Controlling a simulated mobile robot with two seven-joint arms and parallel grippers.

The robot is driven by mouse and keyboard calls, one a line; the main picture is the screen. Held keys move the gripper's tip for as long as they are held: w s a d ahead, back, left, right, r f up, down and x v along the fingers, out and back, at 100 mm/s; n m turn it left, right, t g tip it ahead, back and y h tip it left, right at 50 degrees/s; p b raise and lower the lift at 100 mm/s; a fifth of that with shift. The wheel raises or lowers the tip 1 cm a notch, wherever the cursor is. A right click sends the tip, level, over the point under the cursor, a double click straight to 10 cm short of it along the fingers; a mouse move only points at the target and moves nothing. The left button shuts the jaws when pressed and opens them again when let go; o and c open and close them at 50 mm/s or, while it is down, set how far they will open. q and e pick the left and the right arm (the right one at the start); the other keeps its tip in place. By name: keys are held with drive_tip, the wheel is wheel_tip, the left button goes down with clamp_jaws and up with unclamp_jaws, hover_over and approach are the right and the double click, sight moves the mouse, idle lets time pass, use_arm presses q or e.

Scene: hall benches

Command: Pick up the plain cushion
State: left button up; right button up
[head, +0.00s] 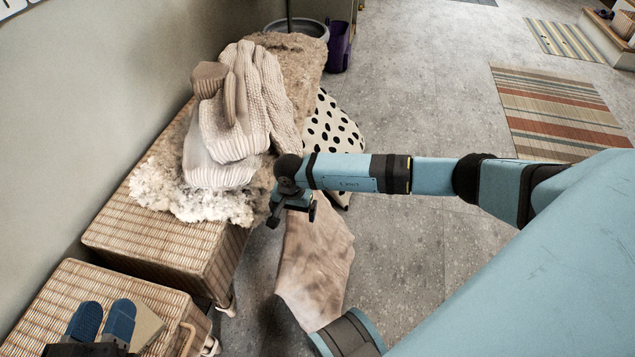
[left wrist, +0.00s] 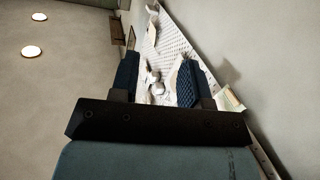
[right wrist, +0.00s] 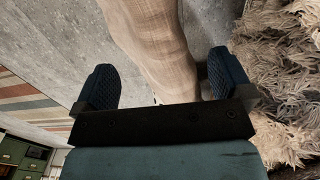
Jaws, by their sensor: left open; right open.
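The plain cushion (head: 316,262) is beige with darker mottling. It stands low beside the bench, over the grey floor, with its top edge near my right gripper (head: 291,208). In the right wrist view the cushion (right wrist: 150,35) shows between the two open fingers of my right gripper (right wrist: 163,80). Whether the fingers touch it cannot be told. My left gripper (head: 102,318) is open over the near wicker bench at the lower left. Its blue fingers also show in the left wrist view (left wrist: 158,82), with nothing held.
A polka-dot cushion (head: 330,122) stands behind my right arm. Knitted items (head: 240,112) and a shaggy throw (head: 190,203) lie on the wicker bench (head: 150,238). The wall closes off the left. Floor (head: 425,105) is clear to the right, before a striped rug (head: 560,112).

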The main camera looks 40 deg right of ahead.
sight(295, 221)
wheel_tip(295, 221, down, 5)
drive_tip(key=b, duration=0.3)
drive_tip(key=shift+r, duration=0.1)
drive_tip(key=shift+f, duration=0.2)
drive_tip(key=shift+r, duration=0.1)
use_arm(q)
drive_tip(key=shift+w+a+r+m+t+h, duration=0.15)
drive_tip(key=shift+w+a+m+t, duration=0.1)
drive_tip(key=shift+w+m, duration=0.2)
drive_tip(key=shift+w+a+r+m+t+h, duration=0.1)
drive_tip(key=shift+w+a+m+t+h, duration=0.15)
drive_tip(key=shift+m, duration=0.3)
use_arm(e)
drive_tip(key=c, duration=1.3)
